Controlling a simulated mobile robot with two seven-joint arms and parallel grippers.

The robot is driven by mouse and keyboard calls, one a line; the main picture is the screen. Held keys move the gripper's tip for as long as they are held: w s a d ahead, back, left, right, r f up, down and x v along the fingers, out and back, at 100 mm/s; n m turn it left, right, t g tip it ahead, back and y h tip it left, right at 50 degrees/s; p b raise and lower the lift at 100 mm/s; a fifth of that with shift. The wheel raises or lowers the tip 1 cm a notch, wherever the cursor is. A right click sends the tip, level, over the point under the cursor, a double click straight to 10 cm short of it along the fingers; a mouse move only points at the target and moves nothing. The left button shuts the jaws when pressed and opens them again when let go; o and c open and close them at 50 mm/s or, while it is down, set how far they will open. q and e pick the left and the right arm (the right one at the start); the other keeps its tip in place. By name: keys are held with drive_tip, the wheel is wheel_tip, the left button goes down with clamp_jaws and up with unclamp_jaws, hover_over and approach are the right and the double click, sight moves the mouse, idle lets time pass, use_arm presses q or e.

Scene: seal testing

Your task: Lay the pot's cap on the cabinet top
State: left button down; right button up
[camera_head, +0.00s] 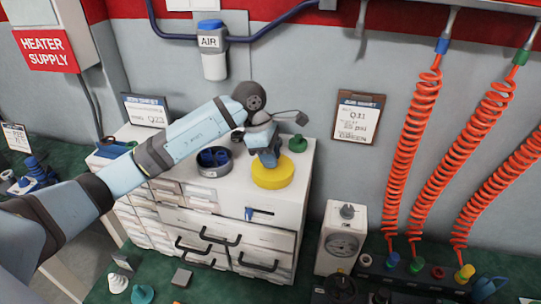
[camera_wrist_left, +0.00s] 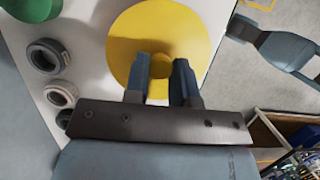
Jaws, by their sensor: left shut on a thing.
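The cap, a round yellow disc (camera_head: 273,178), is at the front right part of the white cabinet top (camera_head: 235,184). My left gripper (camera_head: 265,155) is above it, fingers pointing down. In the left wrist view the yellow cap (camera_wrist_left: 128,45) fills the middle, and the fingers of my left gripper (camera_wrist_left: 160,75) are shut on its small central knob. The cap's right side reaches close to the cabinet edge in that view. I cannot tell whether its underside touches the top. My right gripper is not in view.
On the cabinet top stand a dark round container (camera_head: 214,172) with blue parts inside and a green piece (camera_head: 298,143). Grey rings (camera_wrist_left: 47,56) lie left of the cap in the wrist view. A gauge box (camera_head: 342,240) and orange coiled hoses (camera_head: 408,150) are to the right.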

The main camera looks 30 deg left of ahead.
sight(259, 164)
use_arm(q)
drive_tip(key=c, duration=1)
unclamp_jaws()
drive_tip(key=shift+f, duration=0.1)
drive_tip(key=shift+o, duration=0.2)
drive_tip(key=shift+r, duration=0.25)
drive_tip(key=shift+a+r, duration=0.15)
drive_tip(key=shift+r, duration=0.15)
drive_tip(key=b+v, duration=0.1)
drive_tip(key=v, duration=1)
drive_tip(key=shift+b, duration=0.35)
drive_tip(key=shift+a, duration=0.1)
